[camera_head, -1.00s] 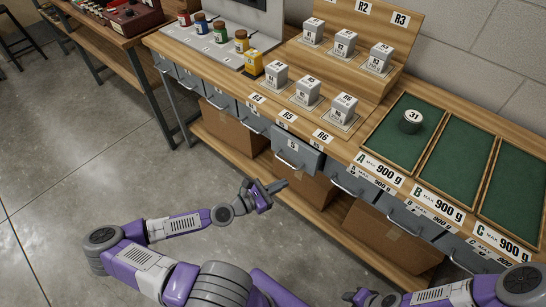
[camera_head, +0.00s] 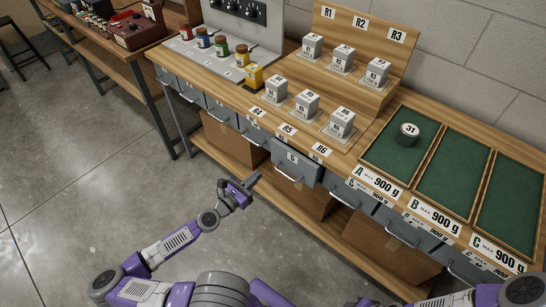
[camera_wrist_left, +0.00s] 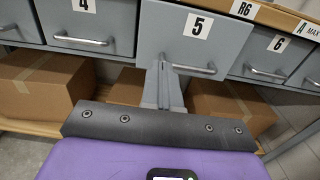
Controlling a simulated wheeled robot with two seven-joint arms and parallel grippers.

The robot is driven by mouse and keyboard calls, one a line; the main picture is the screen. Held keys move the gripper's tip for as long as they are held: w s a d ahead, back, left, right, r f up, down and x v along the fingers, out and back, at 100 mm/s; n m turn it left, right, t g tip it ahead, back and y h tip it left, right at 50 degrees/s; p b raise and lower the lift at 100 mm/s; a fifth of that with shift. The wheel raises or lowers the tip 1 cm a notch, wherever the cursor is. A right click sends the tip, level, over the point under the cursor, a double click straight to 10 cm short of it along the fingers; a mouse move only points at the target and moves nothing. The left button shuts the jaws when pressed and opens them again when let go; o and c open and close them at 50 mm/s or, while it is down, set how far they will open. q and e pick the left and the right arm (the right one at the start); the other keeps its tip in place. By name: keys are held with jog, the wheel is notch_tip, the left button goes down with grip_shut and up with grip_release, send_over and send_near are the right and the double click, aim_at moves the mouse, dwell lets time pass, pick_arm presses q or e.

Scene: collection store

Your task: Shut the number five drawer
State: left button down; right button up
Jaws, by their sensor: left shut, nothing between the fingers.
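The number five drawer (camera_head: 293,161) is grey with a bar handle and stands out from the bench front, partly open. In the left wrist view its front (camera_wrist_left: 178,42) with the "5" label fills the top middle, forward of drawers 4 and 6. My left gripper (camera_head: 256,177) is shut and empty, just in front of and below-left of the drawer front in the head view. In the left wrist view its fingertips (camera_wrist_left: 160,68) overlap the lower part of the drawer front beside the handle (camera_wrist_left: 195,69). I cannot tell whether they touch. My right gripper is barely visible at the bottom edge.
Drawer 4 (camera_wrist_left: 88,25) and drawer 6 (camera_wrist_left: 275,52) flank it, nearly flush. Cardboard boxes (camera_head: 300,190) stand on the low shelf below. The bench top holds grey blocks, jars and green trays (camera_head: 455,170). The floor (camera_head: 90,170) at the left is clear.

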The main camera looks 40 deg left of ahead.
aim_at(279, 156)
pick_arm(q)
jog(key=w, duration=1)
jog(key=shift+d+f, duration=0.1)
jog(key=shift+d, duration=0.25)
